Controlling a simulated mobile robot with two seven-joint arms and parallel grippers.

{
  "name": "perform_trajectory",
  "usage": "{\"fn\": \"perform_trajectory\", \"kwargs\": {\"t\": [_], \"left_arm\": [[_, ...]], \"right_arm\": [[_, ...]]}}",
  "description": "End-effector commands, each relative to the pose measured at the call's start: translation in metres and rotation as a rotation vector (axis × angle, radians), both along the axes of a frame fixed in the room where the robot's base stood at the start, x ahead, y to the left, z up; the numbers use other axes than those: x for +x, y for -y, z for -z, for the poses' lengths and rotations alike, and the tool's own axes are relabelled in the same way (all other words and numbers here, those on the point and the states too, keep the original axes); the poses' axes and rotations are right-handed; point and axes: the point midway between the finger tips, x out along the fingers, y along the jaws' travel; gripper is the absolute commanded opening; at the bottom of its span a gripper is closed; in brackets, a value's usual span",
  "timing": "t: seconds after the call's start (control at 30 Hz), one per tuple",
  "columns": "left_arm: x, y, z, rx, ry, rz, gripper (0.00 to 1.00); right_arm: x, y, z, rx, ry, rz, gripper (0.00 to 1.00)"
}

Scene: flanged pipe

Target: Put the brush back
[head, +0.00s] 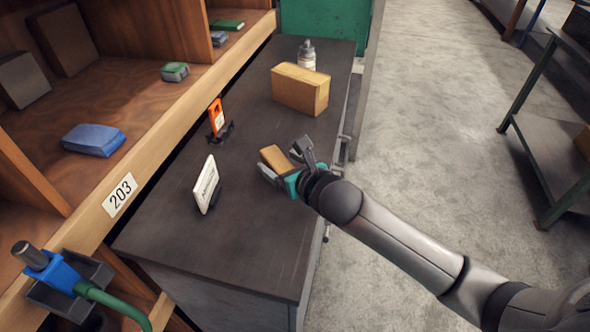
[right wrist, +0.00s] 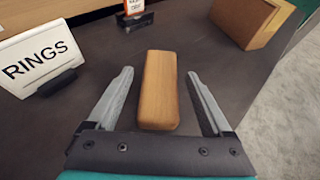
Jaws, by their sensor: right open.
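A tan wooden block (head: 272,157), which looks like the back of the brush, lies on the dark bench top. No bristles show. It also shows in the right wrist view (right wrist: 159,88), lying lengthwise between my fingers with a gap on each side. My right gripper (head: 281,158) is open around the block; its fingers also show in the right wrist view (right wrist: 160,73). My left gripper is not in view. I cannot tell which spot is the brush's own place.
A white RINGS sign (head: 205,186) and an orange tag in a stand (head: 216,117) stand left of the block. A cardboard box (head: 300,89) and a bottle (head: 307,55) stand behind. Wooden shelving (head: 122,194) marked 203 borders the left. The bench front is clear.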

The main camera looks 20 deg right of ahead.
Motion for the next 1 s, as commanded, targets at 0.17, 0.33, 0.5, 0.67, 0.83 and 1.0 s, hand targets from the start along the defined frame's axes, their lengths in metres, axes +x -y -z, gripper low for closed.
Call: {"fn": "perform_trajectory", "kwargs": {"t": [0.17,0.33,0.5,0.67,0.83,1.0], "left_arm": [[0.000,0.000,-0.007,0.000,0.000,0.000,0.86],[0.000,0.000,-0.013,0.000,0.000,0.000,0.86],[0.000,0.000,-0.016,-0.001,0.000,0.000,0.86],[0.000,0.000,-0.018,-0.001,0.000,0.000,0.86],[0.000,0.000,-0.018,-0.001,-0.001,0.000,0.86],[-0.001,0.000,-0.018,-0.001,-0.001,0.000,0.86]], "right_arm": [[-0.026,0.005,-0.012,-0.004,-0.001,-0.002,0.84],[-0.056,0.011,-0.024,-0.003,-0.003,-0.002,0.84],[-0.082,0.016,-0.034,-0.003,-0.002,-0.002,0.84],[-0.096,0.019,-0.040,-0.002,-0.002,0.001,0.84],[-0.102,0.020,-0.043,-0.001,-0.001,0.001,0.84],[-0.103,0.020,-0.044,0.000,0.000,0.001,0.84]]}}
